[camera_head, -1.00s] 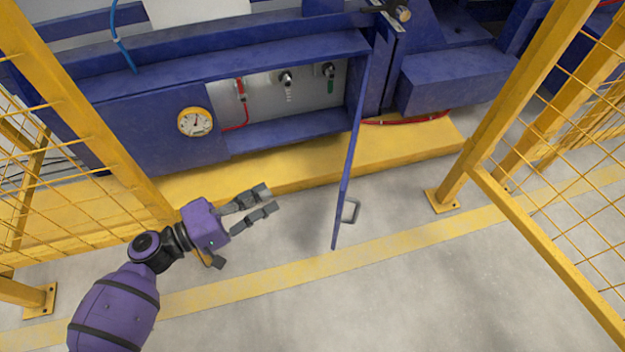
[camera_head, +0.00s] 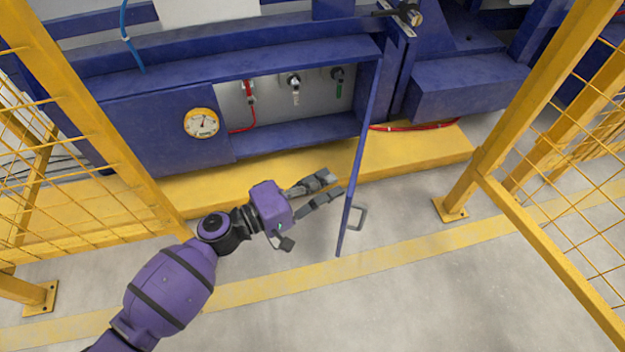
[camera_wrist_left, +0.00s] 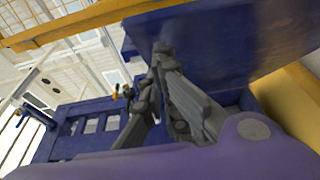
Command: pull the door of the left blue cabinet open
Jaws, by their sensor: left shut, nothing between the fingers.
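The blue cabinet door (camera_head: 360,160) stands swung open, roughly at right angles to the cabinet (camera_head: 165,135), hinged at the opening's right side. Its grey handle (camera_head: 357,218) is on the door's right face, near the free edge. My left gripper (camera_head: 332,184) is shut and empty, just left of the door's inner face; whether it touches the door cannot be told. In the left wrist view the gripper fingers (camera_wrist_left: 158,85) are in front of the door's blue panel (camera_wrist_left: 225,45). My right gripper is not in view.
Inside the opening are valves (camera_head: 294,82) and a red hose (camera_head: 243,128). A round gauge (camera_head: 201,123) is on the cabinet front. Yellow mesh fences stand left (camera_head: 85,110) and right (camera_head: 530,100). A yellow base (camera_head: 420,148) runs below the cabinet. The floor right of the door is clear.

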